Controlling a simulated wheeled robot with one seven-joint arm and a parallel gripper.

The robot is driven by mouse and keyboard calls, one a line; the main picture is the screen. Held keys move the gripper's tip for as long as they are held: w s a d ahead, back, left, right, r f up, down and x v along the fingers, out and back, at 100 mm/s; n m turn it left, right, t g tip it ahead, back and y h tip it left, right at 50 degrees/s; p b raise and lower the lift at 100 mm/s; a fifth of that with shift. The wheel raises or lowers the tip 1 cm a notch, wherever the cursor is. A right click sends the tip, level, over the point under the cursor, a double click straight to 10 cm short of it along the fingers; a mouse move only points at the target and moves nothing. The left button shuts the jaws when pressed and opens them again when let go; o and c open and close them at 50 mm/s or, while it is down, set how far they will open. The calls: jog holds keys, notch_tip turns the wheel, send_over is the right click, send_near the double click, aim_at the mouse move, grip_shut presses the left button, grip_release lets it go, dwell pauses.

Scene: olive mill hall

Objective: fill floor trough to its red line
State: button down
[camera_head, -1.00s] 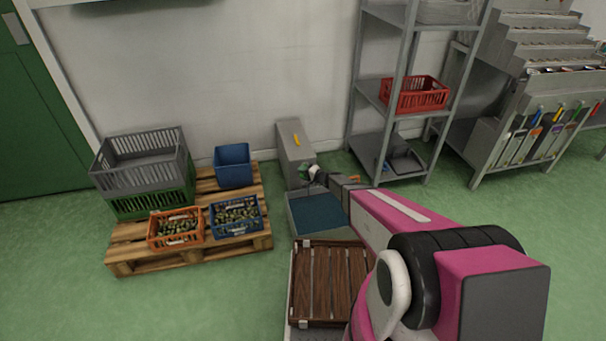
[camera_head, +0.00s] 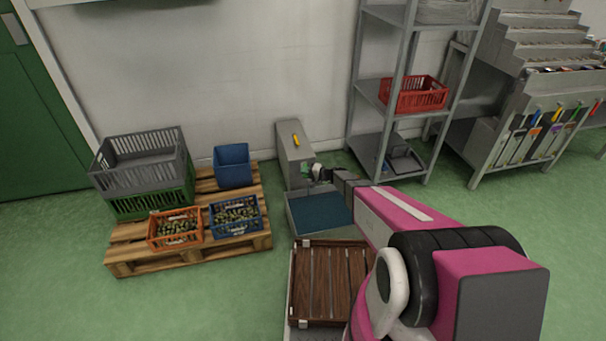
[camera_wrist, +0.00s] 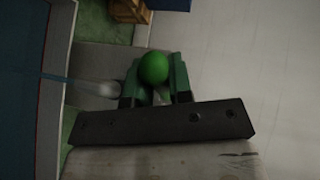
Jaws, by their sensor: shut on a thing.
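The floor trough (camera_head: 293,222) is a grey open box on the green floor, with dark blue water (camera_head: 322,215) in it. My gripper (camera_head: 318,174) is at the trough's far edge, in front of a grey wall box (camera_head: 294,150). In the wrist view my gripper (camera_wrist: 155,82) is shut on a round green knob (camera_wrist: 154,67) between its two green-lined fingers. A thin bluish stream (camera_wrist: 72,82) runs from a pale, blurred spout (camera_wrist: 105,89) towards the water at the left.
A brown slatted crate (camera_head: 330,283) stands just in front of the trough. At left, a wooden pallet (camera_head: 190,259) carries crates, some with olives. A metal shelf (camera_head: 397,120) with a red crate (camera_head: 415,95) stands at right. Floor between pallet and trough is clear.

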jog(key=n+g, duration=0.1)
jog(key=d+n+g, duration=0.1)
jog(key=g, duration=0.1)
jog(key=shift+w+d+n+y, duration=0.25)
jog(key=shift+n+y, duration=0.05)
jog(key=shift+y, duration=0.1)
jog(key=shift+s+d+n+g, duration=0.1)
jog(key=shift+d+n+g, duration=0.15)
jog(key=shift+g, duration=0.25)
jog(key=c, duration=1.1)
grip_release()
jog(key=v, duration=1)
jog(key=shift+d, duration=0.4)
jog(key=shift+s, duration=0.1)
jog(key=shift+s, duration=0.1)
